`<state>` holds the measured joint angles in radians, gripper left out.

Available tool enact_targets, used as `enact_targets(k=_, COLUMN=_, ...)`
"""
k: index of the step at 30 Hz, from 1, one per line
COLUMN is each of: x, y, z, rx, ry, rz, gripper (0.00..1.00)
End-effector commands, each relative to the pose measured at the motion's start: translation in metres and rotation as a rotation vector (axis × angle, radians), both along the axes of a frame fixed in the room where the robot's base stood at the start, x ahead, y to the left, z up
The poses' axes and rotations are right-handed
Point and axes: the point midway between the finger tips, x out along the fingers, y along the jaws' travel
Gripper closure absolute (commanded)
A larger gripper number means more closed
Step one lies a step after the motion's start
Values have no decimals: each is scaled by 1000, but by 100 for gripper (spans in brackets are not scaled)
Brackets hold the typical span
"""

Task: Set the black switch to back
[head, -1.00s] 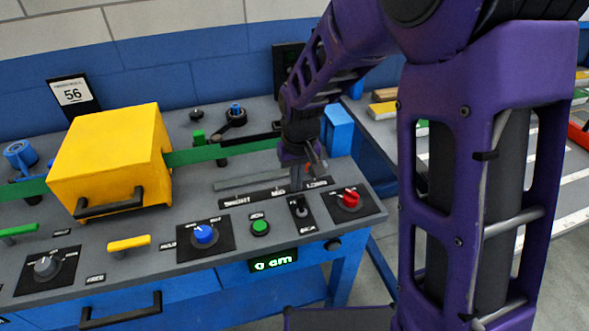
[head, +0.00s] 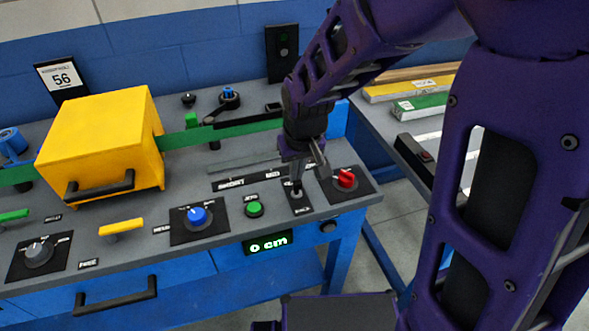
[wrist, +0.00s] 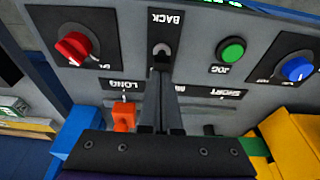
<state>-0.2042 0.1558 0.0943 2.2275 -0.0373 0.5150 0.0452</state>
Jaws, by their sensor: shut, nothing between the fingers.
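The black switch (head: 297,196) is a small toggle on a black plate in the panel's front row, between the green button and the red knob. In the wrist view the switch (wrist: 160,50) shows a short lever, with the word BACK beside the plate's front end. I cannot tell surely which way the lever leans. My gripper (head: 296,181) is shut and empty, pointing down at the switch. In the wrist view its fingertips (wrist: 160,74) are right by the lever, on the side away from BACK; contact is unclear. My gripper hides the plate's far end.
The green button (head: 254,209) and blue knob (head: 198,216) are to the left; the red knob (head: 346,179) is close on the right. An orange slider (wrist: 123,115) stands close behind. A yellow box (head: 100,145) with a handle is farther left.

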Motion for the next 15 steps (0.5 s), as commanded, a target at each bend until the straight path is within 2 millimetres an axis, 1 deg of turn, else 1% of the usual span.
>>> enact_targets(k=8, x=1, y=0, z=0, rx=0, ry=0, rz=0, gripper=100)
enact_targets(k=15, x=10, y=3, z=-4, rx=0, ry=0, rz=-1, gripper=100)
